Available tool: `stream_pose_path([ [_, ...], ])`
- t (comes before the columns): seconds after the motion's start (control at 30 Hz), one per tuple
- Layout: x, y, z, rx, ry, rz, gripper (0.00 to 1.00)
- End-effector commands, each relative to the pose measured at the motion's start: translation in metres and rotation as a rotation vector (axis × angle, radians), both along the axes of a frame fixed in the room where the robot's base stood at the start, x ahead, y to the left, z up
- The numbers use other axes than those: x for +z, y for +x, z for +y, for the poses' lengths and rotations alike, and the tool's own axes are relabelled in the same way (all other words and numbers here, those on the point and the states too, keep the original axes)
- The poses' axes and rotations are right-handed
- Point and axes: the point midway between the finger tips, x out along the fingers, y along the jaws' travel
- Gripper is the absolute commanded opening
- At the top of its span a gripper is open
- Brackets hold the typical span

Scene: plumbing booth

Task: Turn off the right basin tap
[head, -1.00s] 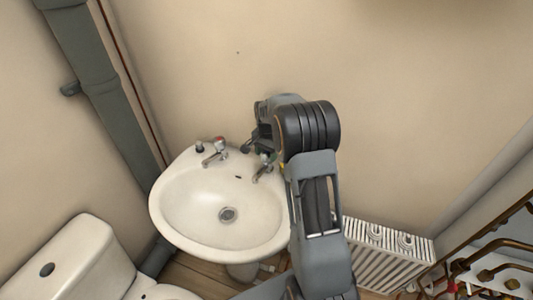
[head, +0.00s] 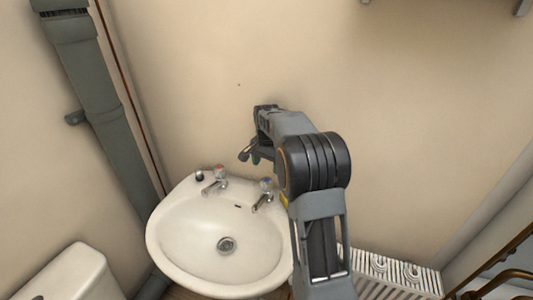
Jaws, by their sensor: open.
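The white basin (head: 165,250) is at the lower left of centre, with a drain in its bowl. The right basin tap (head: 264,194) stands on its back rim, a chrome tap with a bluish mark on its head. The left basin tap (head: 216,181) has a reddish mark on its head. My gripper (head: 247,154) is open and empty, above and behind the right tap and apart from it. Part of the gripper is hidden behind my wrist. No water stream can be made out at either spout.
A small dark plug (head: 199,176) sits on the rim left of the taps. A white radiator (head: 385,275) is low on the right, with copper pipes (head: 505,280) beyond. A toilet cistern (head: 72,275) is at lower left.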

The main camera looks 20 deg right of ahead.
Motion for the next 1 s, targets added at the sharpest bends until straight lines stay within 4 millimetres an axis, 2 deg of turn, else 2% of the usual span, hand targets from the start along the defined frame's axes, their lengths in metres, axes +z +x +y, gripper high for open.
stream_pose_path([
  [0.03,0.010,0.001,0.000,0.000,-0.001,-0.004,0.76],
  [0.2,0.034,0.000,0.000,0.000,0.000,-0.001,0.76],
  [0.4,0.048,0.000,0.000,0.000,0.000,-0.001,0.76],
  [1.0,0.051,0.000,0.000,0.000,0.000,0.000,0.76],
])
